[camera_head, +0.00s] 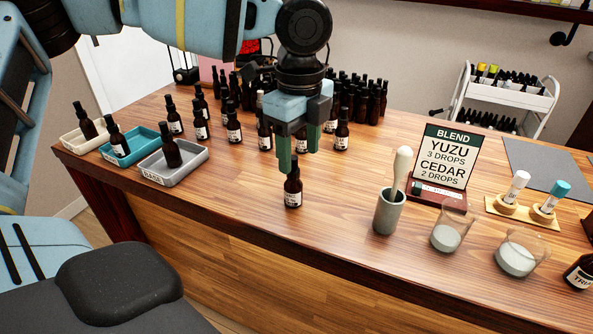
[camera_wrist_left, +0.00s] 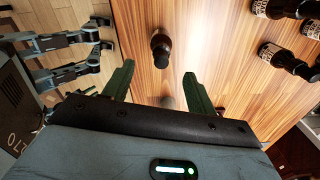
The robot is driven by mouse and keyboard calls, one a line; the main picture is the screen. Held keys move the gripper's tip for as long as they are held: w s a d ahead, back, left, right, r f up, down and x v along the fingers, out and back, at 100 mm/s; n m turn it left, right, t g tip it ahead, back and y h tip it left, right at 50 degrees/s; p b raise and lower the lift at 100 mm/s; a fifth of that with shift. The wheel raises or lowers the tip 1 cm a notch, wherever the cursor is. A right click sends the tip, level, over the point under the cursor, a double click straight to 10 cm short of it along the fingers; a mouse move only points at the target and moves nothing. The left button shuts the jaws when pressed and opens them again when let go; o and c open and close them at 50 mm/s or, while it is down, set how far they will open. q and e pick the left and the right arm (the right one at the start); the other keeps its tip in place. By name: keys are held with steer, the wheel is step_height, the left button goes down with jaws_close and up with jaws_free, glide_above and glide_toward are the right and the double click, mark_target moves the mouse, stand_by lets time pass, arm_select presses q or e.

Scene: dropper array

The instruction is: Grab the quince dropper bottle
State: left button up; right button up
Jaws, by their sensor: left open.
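A dark brown dropper bottle with a black cap and white label (camera_head: 293,196) stands upright and alone near the table's front edge; its label is too small to read. My left gripper (camera_head: 297,160) points down with its green fingers apart, just above and around the top of this bottle in the head view. In the left wrist view the bottle (camera_wrist_left: 161,47) shows beyond the open fingers (camera_wrist_left: 160,88), with nothing held. Dark jaw-like parts, apparently my right gripper (camera_wrist_left: 85,47), show at the left there; their opening is unclear. No quince label is readable.
Several similar bottles (camera_head: 234,131) stand in rows behind. Cream, teal and grey trays (camera_head: 197,163) holding bottles sit at left. Table is clear left of the lone bottle.

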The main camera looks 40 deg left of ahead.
mark_target(294, 178)
arm_select(q)
steer(key=shift+s+d+r, duration=0.1)
steer(key=shift+r, duration=0.05)
steer(key=shift+s+f, duration=0.1)
steer(key=shift+f, duration=0.2)
steer(key=shift+a+f, duration=0.2)
steer(key=shift+f, duration=1)
steer(key=shift+a+f, duration=0.2)
steer(key=shift+f, duration=1)
steer(key=shift+a+f, duration=0.2)
steer(key=shift+f, duration=1)
steer(key=c, duration=1.1)
steer(key=shift+r, duration=0.1)
